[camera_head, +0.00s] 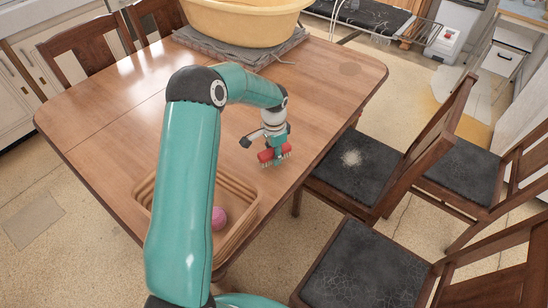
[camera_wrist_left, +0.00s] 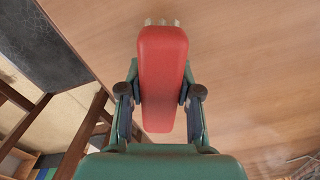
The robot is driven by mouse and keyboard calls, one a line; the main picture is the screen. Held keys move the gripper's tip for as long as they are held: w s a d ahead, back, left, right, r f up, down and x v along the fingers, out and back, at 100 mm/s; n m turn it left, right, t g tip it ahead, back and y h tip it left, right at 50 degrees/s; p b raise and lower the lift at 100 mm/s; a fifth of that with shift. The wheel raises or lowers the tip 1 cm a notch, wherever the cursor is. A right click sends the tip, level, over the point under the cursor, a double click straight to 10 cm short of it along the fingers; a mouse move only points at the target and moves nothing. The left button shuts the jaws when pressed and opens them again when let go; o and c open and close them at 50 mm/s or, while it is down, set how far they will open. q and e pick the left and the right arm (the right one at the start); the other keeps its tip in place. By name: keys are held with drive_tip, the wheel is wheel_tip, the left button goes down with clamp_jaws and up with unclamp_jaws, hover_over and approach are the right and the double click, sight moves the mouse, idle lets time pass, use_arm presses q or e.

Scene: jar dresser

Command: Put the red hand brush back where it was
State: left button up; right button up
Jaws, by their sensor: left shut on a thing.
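The red hand brush (camera_head: 266,156) is in my left gripper (camera_head: 273,150), at the right part of the wooden table in the head view. Its pale bristles show at its right end. In the left wrist view the red brush (camera_wrist_left: 162,75) lies between the two fingers of the left gripper (camera_wrist_left: 160,95), which are shut on its sides. I cannot tell whether the brush touches the table or hangs just above it. My right gripper is not in view.
A wooden tray (camera_head: 247,222) with a pink ball (camera_head: 218,218) stands at the table's near edge, partly behind my left arm. A yellow tub (camera_head: 240,22) sits on a grey folded cloth (camera_head: 285,50) at the back. Dark-seated chairs (camera_head: 352,160) stand right of the table (camera_head: 330,85). The middle tabletop is clear.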

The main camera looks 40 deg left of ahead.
use_arm(q)
wheel_tip(320, 180, down, 2)
drive_tip(key=shift+f, duration=0.1)
drive_tip(key=o, duration=1.1)
wheel_tip(320, 180, up, 12)
drive_tip(key=shift+r+b, duration=0.1)
drive_tip(key=shift+b, duration=0.25)
drive_tip(key=shift+s, duration=0.1)
